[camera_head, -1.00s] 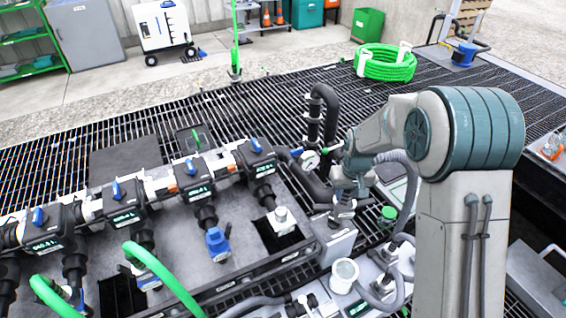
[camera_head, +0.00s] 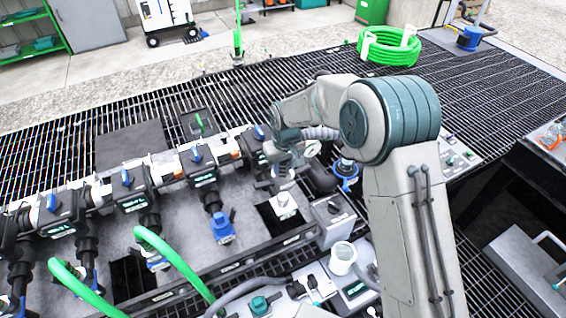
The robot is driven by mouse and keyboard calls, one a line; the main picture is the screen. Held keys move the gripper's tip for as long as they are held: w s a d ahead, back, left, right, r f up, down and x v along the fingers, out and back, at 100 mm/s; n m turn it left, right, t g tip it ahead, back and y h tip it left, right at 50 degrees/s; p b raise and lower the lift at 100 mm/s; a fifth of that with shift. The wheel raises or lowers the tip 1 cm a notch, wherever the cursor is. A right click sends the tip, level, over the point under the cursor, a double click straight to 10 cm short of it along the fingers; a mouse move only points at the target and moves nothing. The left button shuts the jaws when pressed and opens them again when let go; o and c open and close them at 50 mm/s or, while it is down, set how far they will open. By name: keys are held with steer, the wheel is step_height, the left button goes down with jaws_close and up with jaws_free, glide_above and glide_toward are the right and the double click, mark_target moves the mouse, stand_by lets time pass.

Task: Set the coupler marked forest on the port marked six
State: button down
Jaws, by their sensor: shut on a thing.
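My gripper (camera_head: 278,182) is shut, just above and left of a white-topped fitting (camera_head: 284,205) at the right end of the manifold. What it holds is too small and too hidden by the wrist to make out. A blue coupler (camera_head: 222,228) hangs below the neighbouring valve. A row of black valves with blue handles (camera_head: 129,190) runs along the manifold, each with a small green-lit label. I cannot read the labels or markings, so I cannot tell which port is six or which coupler is forest.
Green hoses (camera_head: 170,258) arch over the manifold's front left. A blue-ringed fitting (camera_head: 346,172) stands right of my wrist, near a gauge (camera_head: 312,149). A white cup (camera_head: 342,258) and a teal knob (camera_head: 259,305) are in front. A green hose coil (camera_head: 390,46) lies behind.

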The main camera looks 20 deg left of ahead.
mark_target(285, 162)
steer(key=shift+f+b, duration=0.8)
steer(key=shift+f, duration=1.05)
steer(key=shift+f+b, duration=2.65)
steer(key=shift+f, duration=0.7)
steer(key=c, duration=1)
jaws_free()
steer(key=shift+o, duration=0.2)
steer(key=r, duration=0.4)
steer(key=d+r+b, duration=0.1)
steer(key=r, duration=0.4)
steer(key=s+r, duration=0.1)
steer(key=r, duration=0.3)
steer(key=shift+d+r, duration=0.15)
steer(key=shift+r, duration=0.25)
